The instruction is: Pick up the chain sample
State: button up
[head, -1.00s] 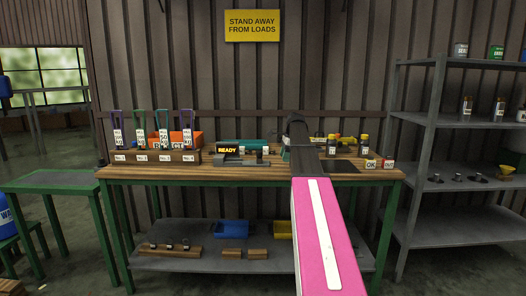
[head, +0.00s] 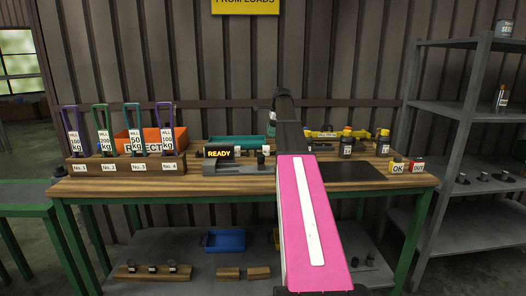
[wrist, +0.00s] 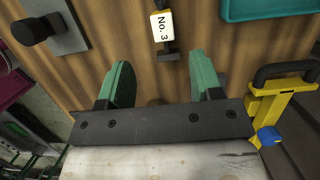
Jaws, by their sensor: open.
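In the wrist view, a small dark piece (wrist: 168,54) with a white tag reading "No. 3" (wrist: 163,26) lies on the wooden bench top. It looks like the chain sample, but links cannot be made out. My gripper (wrist: 160,68) is open and empty, with green fingers spread to either side of the dark piece's line. The tag lies just beyond the fingertips. In the head view my pink and black arm reaches over the bench and hides the fingers and this piece.
A teal tray (wrist: 268,8) and a yellow stand with a dark handle (wrist: 272,105) lie right of my fingers. A black knob (wrist: 32,31) is at left. In the head view, a READY display (head: 219,154), tagged rack (head: 125,168), black mat (head: 352,172) and OK block (head: 397,166) occupy the bench.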

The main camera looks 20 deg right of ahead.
aim_at(266, 146)
jog(key=x, duration=1)
jog(key=shift+w+a+f, duration=0.2)
jog(key=shift+w+f, duration=0.05)
jog(key=shift+f, duration=0.05)
grip_shut()
